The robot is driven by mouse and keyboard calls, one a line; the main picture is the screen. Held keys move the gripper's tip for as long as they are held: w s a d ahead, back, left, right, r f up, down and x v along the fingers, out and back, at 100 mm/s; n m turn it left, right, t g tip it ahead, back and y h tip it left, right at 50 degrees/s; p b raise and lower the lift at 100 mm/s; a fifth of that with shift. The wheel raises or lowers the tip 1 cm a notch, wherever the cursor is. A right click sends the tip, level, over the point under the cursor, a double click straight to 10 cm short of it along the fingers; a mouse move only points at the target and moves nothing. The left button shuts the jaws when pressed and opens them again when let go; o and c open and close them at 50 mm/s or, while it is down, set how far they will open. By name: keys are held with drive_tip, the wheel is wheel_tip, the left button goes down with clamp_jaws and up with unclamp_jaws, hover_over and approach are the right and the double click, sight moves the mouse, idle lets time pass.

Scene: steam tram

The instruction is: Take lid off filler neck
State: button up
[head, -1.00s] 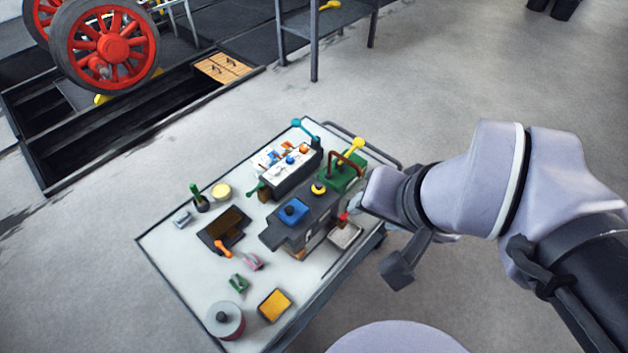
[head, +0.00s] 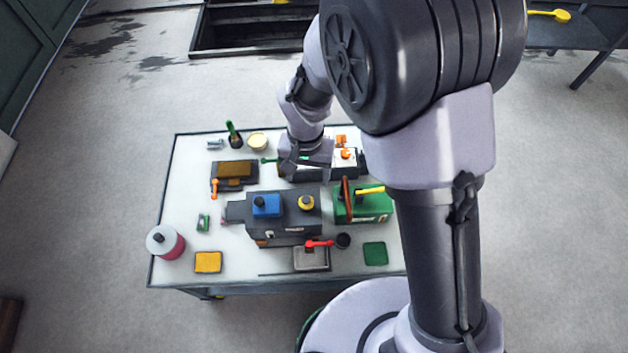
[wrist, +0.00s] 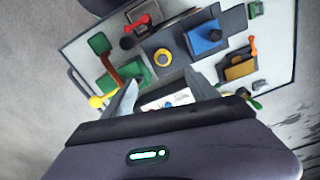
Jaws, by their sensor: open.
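A dark grey boxy tank (head: 288,222) stands on the table. On its top sit a small round yellow lid with a dark knob (head: 307,202) and a square blue lid with a dark knob (head: 266,206). I cannot tell for certain which one covers the filler neck. In the wrist view the yellow lid (wrist: 164,57) and the blue lid (wrist: 206,38) lie beyond my fingertips. My gripper (wrist: 160,88) is open and empty, its fingers spread, above the table. In the head view my gripper (head: 305,158) is over the white-topped box behind the tank, apart from both lids.
The white-topped box (head: 345,170) is partly hidden by my arm. A green box (head: 362,208) with a brown handle and yellow lever stands right of the tank. A red-handled tray (head: 310,260) lies in front. The table (head: 170,215) has free room at left.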

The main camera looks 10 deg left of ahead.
drive_tip(key=b, duration=0.3)
hover_over(306, 202)
drive_tip(key=f, duration=0.8)
drive_tip(key=shift+s+d+f, duration=0.1)
drive_tip(key=shift+d+f, duration=0.15)
drive_tip(key=shift+f, duration=0.05)
drive_tip(key=f, duration=0.1)
drive_tip(key=f+b, duration=0.1)
drive_tip(key=f, duration=0.1)
drive_tip(key=f+b, duration=0.1)
drive_tip(key=f, duration=0.1)
drive_tip(key=shift+w+a+f, duration=0.2)
drive_tip(key=shift+a+f, duration=0.05)
drive_tip(key=shift+r, duration=0.15)
drive_tip(key=shift+c, duration=0.5)
drive_tip(key=c, duration=1.3)
